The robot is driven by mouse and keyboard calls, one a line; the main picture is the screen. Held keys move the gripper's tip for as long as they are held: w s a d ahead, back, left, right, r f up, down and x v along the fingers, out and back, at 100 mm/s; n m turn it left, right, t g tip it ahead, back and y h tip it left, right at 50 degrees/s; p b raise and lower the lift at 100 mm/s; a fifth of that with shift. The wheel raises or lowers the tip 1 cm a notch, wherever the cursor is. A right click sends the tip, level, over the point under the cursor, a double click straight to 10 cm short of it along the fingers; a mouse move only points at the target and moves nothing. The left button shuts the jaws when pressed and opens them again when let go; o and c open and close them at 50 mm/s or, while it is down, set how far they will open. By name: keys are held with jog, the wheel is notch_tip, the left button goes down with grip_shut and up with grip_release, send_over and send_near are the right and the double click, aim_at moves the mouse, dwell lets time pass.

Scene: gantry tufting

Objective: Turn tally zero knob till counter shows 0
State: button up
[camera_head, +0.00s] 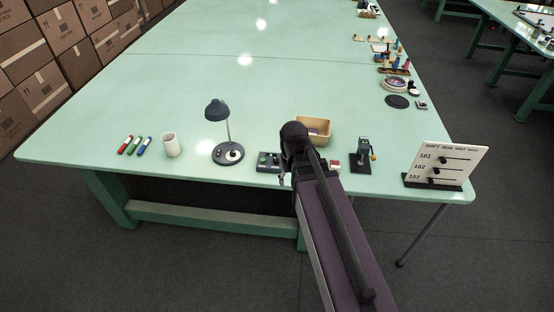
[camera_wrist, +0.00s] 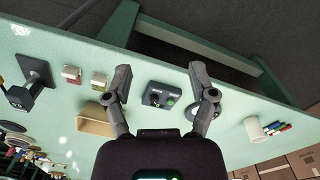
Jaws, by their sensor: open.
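A small device on a dark stand (camera_head: 362,152), with a grey-green head and a yellow-orange part on its right side, stands near the front edge; it looks like the tally counter. It also shows at the left of the wrist view (camera_wrist: 30,88); no digits are readable. A dark control box (camera_head: 266,161) with a green button and a black knob lies left of my arm. In the wrist view, this box (camera_wrist: 158,96) shows between the fingers of my gripper (camera_wrist: 160,88), which is open and empty. The head view mostly hides the gripper behind my arm.
A tan bin (camera_head: 319,126) and a red-and-white block (camera_head: 335,165) are beside my arm. A desk lamp (camera_head: 229,157), white mug (camera_head: 169,145) and markers (camera_head: 134,145) stand left. A shift board (camera_head: 447,166) stands right. The table's middle (camera_head: 190,85) is clear.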

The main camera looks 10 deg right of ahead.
aim_at(276, 159)
jog(key=w+f+n+b, duration=0.3)
jog(key=w+n, duration=0.7)
jog(key=w, duration=1.6)
jog(key=shift+f+n, duration=0.15)
jog(key=shift+n, duration=0.15)
jog(key=shift+f, duration=0.15)
notch_tip(276, 159, down, 14)
jog(key=b, duration=1.3)
jog(key=shift+r+b, duration=0.25)
jog(key=shift+b, duration=0.1)
jog(key=shift+c, duration=0.2)
grip_shut()
